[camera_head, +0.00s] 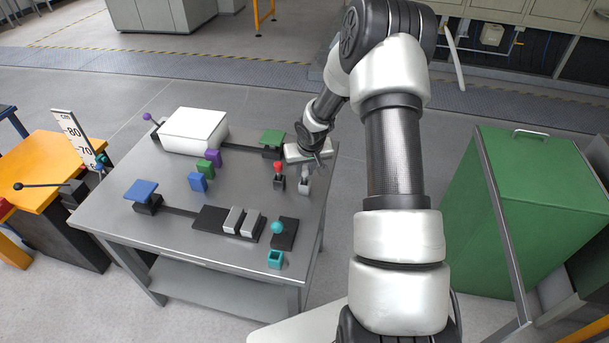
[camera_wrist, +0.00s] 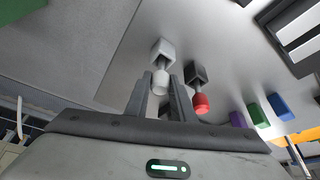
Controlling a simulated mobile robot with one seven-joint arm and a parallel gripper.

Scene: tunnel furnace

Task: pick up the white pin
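The white pin stands near the table's right edge in the head view (camera_head: 305,171), on a light grey block. In the wrist view the white pin's rounded head (camera_wrist: 161,84) lies between my two fingertips, with its block (camera_wrist: 163,48) beyond. My gripper (camera_wrist: 161,90) is open, one finger on each side of the pin's head, with narrow gaps that look clear of it. In the head view my gripper (camera_head: 317,158) is just above the pin, partly hidden by its own body.
A red pin (camera_head: 278,167) on a dark block stands close to the left. Purple, green and blue blocks (camera_head: 198,182) stand further left. A white box (camera_head: 193,129) is at the back, and a cyan ball (camera_head: 277,227) near the front. A green cabinet (camera_head: 520,210) stands right of the table.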

